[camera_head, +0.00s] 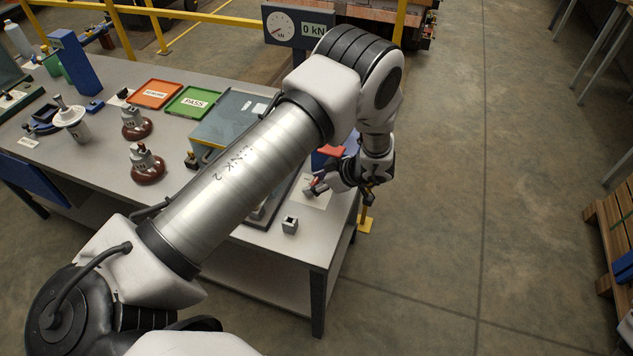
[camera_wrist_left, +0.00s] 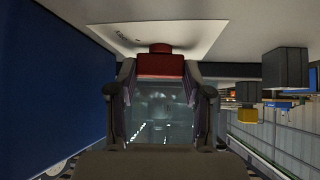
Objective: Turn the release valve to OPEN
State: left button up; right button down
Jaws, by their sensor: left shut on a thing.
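The release valve's red handle (camera_head: 317,187) is near the right end of the table, over a pale label plate (camera_head: 318,203). My left gripper (camera_head: 322,184) reaches it from the right and is shut on it. In the left wrist view the red handle (camera_wrist_left: 160,66) sits between the two fingertips of my left gripper (camera_wrist_left: 160,75), with the pale plate (camera_wrist_left: 150,40) behind it. The lettering on the plate is too small to read, so the valve's setting cannot be told. My left forearm hides part of the table. My right gripper is not in view.
A gauge with a "0 kN" display (camera_head: 298,28) stands behind the table (camera_head: 100,75). A green PASS tray (camera_head: 193,101), an orange tray (camera_head: 155,94) and brown insulators (camera_head: 147,165) stand left of my arm. A small grey block (camera_head: 290,225) is near the front edge.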

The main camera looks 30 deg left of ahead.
pick_arm(q)
jog(key=shift+m, duration=0.4)
jog(key=shift+s+m+t+p, duration=0.15)
jog(key=shift+m+t+p, duration=0.15)
jog(key=shift+m+t, duration=0.9)
jog(key=shift+t, duration=0.1)
jog(key=shift+s+f+m+t+h+b, duration=0.1)
jog(key=shift+m+t+h+b, duration=0.25)
jog(key=shift+m+t, duration=0.6)
jog(key=shift+a+m+t+h+b, duration=0.1)
jog(key=shift+m+t+h+b, duration=0.25)
jog(key=shift+m, duration=0.7)
jog(key=o, duration=1.2)
jog(key=shift+c, duration=0.2)
